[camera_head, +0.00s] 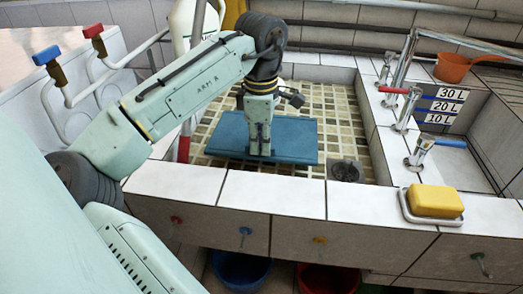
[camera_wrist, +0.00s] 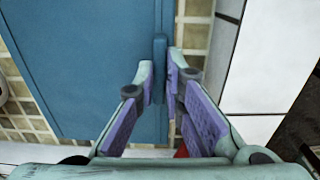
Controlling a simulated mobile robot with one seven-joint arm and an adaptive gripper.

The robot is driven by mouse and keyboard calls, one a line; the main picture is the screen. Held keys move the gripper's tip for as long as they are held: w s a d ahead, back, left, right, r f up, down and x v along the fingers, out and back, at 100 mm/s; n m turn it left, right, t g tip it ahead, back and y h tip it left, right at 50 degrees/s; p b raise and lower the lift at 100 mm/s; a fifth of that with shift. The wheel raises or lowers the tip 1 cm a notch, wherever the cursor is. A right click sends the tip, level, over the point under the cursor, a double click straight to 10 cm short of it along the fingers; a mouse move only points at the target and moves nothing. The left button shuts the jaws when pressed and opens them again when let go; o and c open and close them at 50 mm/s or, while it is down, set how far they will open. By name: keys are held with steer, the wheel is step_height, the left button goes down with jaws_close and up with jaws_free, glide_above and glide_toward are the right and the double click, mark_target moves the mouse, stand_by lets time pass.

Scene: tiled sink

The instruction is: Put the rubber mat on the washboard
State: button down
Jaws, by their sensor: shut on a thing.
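The rubber mat (camera_head: 295,135) is a flat blue rectangle over the tiled basin floor; it also fills the upper left of the wrist view (camera_wrist: 85,60). My gripper (camera_head: 261,153) points down at the middle of the mat's near long edge. In the wrist view, my gripper's fingers (camera_wrist: 161,78) are closed on a narrow blue strip at that edge. I cannot tell whether the mat touches the floor or is slightly raised. My gripper hides a small part of it. I cannot make out a separate washboard in either view.
The basin has a white-tiled near wall (camera_head: 268,194) and a drain (camera_head: 345,170). A yellow sponge (camera_head: 435,200) lies in a dish on the right ledge, near taps (camera_head: 405,108). An orange scoop (camera_head: 453,66) is far right. Bare basin floor shows around the mat.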

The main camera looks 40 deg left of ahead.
step_height(320, 180, down, 3)
steer(key=shift+f, duration=0.15)
steer(key=c, duration=1.7)
jaws_free()
step_height(320, 180, up, 12)
steer(key=shift+r, duration=0.1)
